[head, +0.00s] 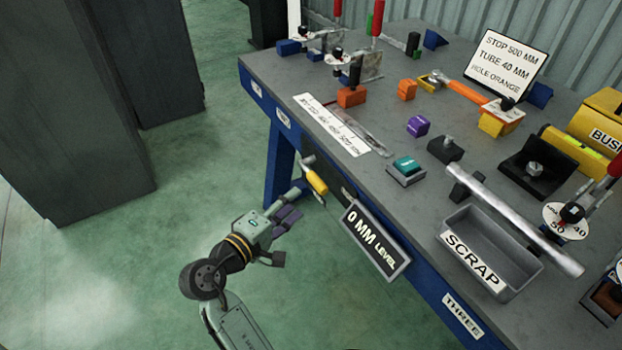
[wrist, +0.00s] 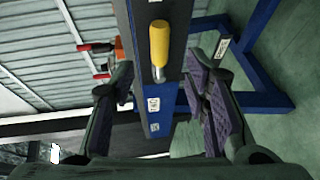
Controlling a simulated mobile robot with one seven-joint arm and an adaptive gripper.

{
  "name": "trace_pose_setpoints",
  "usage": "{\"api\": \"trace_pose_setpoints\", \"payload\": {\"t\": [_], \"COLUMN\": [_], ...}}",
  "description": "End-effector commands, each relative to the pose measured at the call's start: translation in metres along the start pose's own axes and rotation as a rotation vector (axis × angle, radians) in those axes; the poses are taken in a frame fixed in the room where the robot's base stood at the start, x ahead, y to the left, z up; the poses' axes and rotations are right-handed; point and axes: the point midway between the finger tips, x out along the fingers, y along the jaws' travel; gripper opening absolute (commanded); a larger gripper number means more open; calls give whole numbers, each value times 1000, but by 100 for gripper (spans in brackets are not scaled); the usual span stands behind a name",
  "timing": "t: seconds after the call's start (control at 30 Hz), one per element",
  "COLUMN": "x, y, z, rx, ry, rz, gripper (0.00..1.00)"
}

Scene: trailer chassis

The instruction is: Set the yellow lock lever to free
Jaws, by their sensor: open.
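The yellow lock lever (head: 316,182) is a yellow handle on a short metal shaft at the front edge of the workbench, left of the level display. In the wrist view the yellow lock lever (wrist: 159,45) shows ahead, between the two fingers and above their tips in the picture. My gripper (head: 287,238) is open and empty, below and left of the lever in the head view, apart from it. In the wrist view my gripper (wrist: 160,95) has its purple-padded fingers spread on both sides. I cannot read any lock or free marking at the lever.
The grey workbench (head: 262,68) has a blue frame. A sign (head: 375,240) reading 0 MM LEVEL hangs on its front edge, right of the lever.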

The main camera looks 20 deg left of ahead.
Motion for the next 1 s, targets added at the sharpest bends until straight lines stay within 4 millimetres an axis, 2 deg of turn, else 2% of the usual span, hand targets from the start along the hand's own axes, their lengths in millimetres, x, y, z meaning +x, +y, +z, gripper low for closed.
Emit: {"api": "trace_pose_setpoints", "payload": {"t": [0.17, 0.4, 0.6, 0.77, 1.0], "x": [22, 68, 96, 105, 106], "y": [2, 2, 2, 0, 0], "z": [1, 1, 0, 0, 0], "rx": [-1, -1, 2, 2, 3], "ry": [-6, -5, -1, 1, 1], "rz": [1, 0, 1, 0, 0], "gripper": [42, 42, 42, 42, 42]}}
